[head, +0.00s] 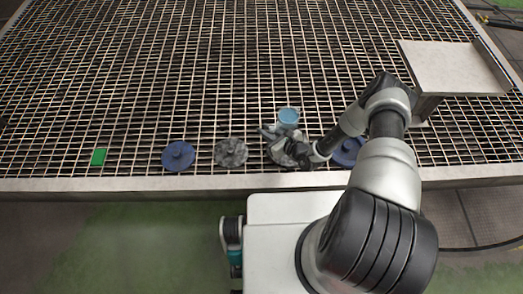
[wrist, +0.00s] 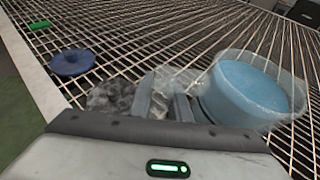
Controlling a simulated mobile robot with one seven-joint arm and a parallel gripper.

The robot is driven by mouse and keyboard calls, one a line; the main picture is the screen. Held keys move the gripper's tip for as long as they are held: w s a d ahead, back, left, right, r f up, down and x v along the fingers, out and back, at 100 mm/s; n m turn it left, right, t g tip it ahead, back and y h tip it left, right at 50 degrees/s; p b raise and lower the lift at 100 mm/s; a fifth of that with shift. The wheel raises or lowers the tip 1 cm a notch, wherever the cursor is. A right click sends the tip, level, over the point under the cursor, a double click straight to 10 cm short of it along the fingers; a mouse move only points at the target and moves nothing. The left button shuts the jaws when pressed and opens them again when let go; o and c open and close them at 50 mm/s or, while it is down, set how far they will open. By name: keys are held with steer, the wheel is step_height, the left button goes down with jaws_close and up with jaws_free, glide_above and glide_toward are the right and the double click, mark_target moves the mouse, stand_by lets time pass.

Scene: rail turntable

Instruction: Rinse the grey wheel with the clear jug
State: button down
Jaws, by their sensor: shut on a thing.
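The clear jug (head: 288,116) holds light blue liquid and shows large at the right of the wrist view (wrist: 255,92). My gripper (head: 273,134) is shut on its handle side; the fingers (wrist: 164,104) show in the wrist view. The jug looks roughly upright above the grating. A mottled grey wheel (head: 230,152) lies left of my gripper, and a grey wheel shows beside the fingers in the wrist view (wrist: 110,97). Another grey round thing (head: 279,158) lies under my gripper, partly hidden. I cannot tell which one the task means.
A blue wheel (head: 178,156) and a green block (head: 98,157) lie to the left on the metal grating. Another blue wheel (head: 347,151) is partly hidden by my arm. A pale raised platform (head: 452,67) stands at the back right. The grating behind is clear.

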step_height(320, 180, down, 6)
steer(key=s+a+m+b, duration=0.1)
steer(key=s+a, duration=0.1)
steer(key=shift+s+a+f+m, duration=0.25)
steer(key=shift+m, duration=0.15)
steer(key=shift+s+a+r+m+y, duration=0.1)
steer(key=shift+a+r+m+y, duration=0.1)
steer(key=shift+r, duration=0.15)
steer(key=shift+s+a+r+m+y, duration=0.1)
steer(key=shift+r+m, duration=0.1)
steer(key=shift+r, duration=0.15)
steer(key=shift+a+r+m+b, duration=0.1)
steer(key=shift+r+m+b, duration=0.3)
steer(key=shift+r+m, duration=0.15)
steer(key=shift+r, duration=0.1)
steer(key=shift+s+r+m+g+y+b, duration=0.1)
steer(key=shift+r+m+g+y+b, duration=0.3)
steer(key=shift+r+m+y+b, duration=0.3)
stand_by(2.3)
steer(key=shift+r+m+y+b, duration=0.4)
steer(key=shift+r+m+b, duration=0.15)
steer(key=shift+b, duration=0.2)
stand_by(2.0)
